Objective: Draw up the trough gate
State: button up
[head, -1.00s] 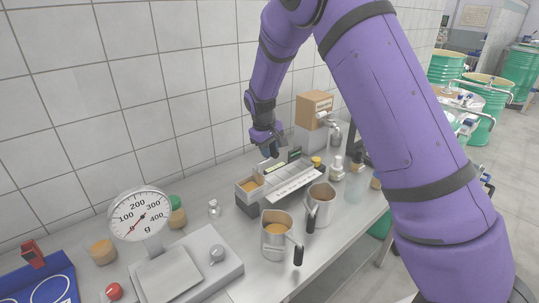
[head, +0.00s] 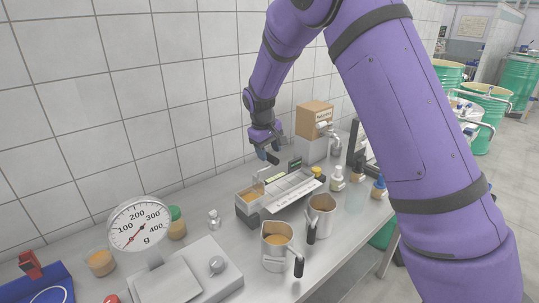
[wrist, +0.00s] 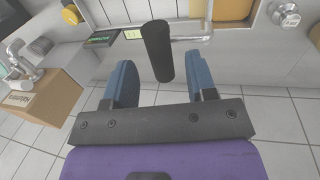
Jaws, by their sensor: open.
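The trough (head: 285,191) is a long, pale, sloping tray on the bench in the head view, with a box of orange-brown contents (head: 251,193) at its left end. My gripper (head: 268,158) hangs over the trough's far side. In the wrist view its two blue fingers (wrist: 160,70) are open. A black cylindrical grip (wrist: 158,50) stands between them, with a gap on both sides; it looks like the gate's handle. A metal bar (wrist: 186,39) runs beside it. The gate plate itself cannot be made out.
Two metal jugs (head: 276,256) (head: 320,215) stand in front of the trough. A dial scale (head: 139,226) is at the left. A cardboard box (head: 314,117) on a grey block stands behind to the right, with small bottles (head: 337,181) nearer. A tiled wall closes the back.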

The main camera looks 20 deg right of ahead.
notch_tip(320, 180, up, 9)
jog(key=a, duration=0.1)
jog(key=shift+s+a+f, duration=0.15)
jog(key=shift+s+a, duration=0.15)
jog(key=shift+s, duration=0.05)
jog(key=s+d+r+m+t+y, duration=0.1)
jog(key=s+d+r, duration=0.3)
jog(key=s+r, duration=0.45)
jog(key=s+d+r+m+t+y, duration=0.1)
jog(key=s+d+r, duration=0.3)
jog(key=s, duration=0.7)
jog(key=s+d+m+t, duration=0.1)
jog(key=s+m+t, duration=0.1)
jog(key=s, duration=1.8)
jog(key=shift+s, duration=0.4)
